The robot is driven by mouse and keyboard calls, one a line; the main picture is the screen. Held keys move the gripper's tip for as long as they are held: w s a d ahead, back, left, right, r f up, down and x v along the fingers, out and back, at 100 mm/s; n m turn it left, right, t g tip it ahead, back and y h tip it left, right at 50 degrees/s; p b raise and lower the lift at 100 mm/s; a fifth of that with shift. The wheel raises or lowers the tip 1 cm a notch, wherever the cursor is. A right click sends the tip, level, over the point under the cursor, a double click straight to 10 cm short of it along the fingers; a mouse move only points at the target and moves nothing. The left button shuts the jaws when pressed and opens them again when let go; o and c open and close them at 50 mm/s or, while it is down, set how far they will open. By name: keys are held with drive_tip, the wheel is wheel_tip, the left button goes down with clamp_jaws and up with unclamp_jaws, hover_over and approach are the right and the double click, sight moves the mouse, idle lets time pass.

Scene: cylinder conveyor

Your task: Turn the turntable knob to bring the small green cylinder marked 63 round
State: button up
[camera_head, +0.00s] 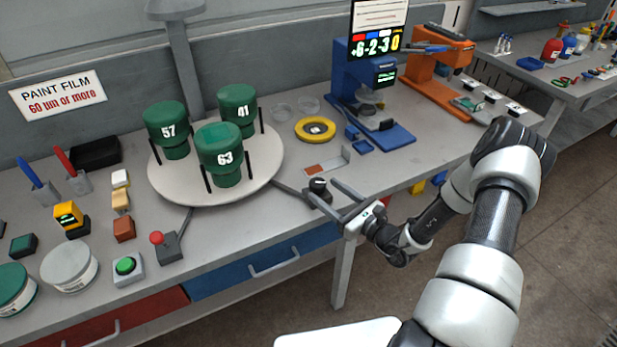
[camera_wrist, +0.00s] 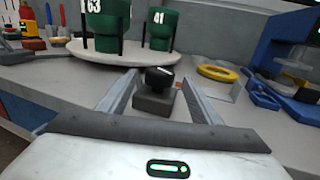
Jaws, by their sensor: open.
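The white round turntable (camera_head: 254,185) stands on the bench and carries green cylinders marked 57 (camera_head: 167,130), 41 (camera_head: 238,108) and 63 (camera_head: 220,155). The 63 cylinder is at the front of the turntable, and its lower part also shows at the upper left of the wrist view (camera_wrist: 103,25). The black knob (camera_head: 318,185) sits on a dark block near the bench's front edge, right of the turntable. My gripper (camera_head: 321,194) is open, with a finger on either side of the knob. In the wrist view the knob (camera_wrist: 159,77) stands between the fingers, with gaps visible.
A yellow ring (camera_head: 315,129) and a small tray (camera_head: 327,162) lie behind the knob. A blue instrument (camera_head: 375,115) stands at the back. A joystick box (camera_head: 168,246) and a green button box (camera_head: 127,268) are at the front left. A blue drawer (camera_head: 262,262) is below the bench edge.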

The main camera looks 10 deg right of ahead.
drive_tip(key=x, duration=0.8)
drive_tip(key=shift+w+a, duration=0.1)
drive_tip(key=shift+w, duration=0.05)
drive_tip(key=c, duration=1.1)
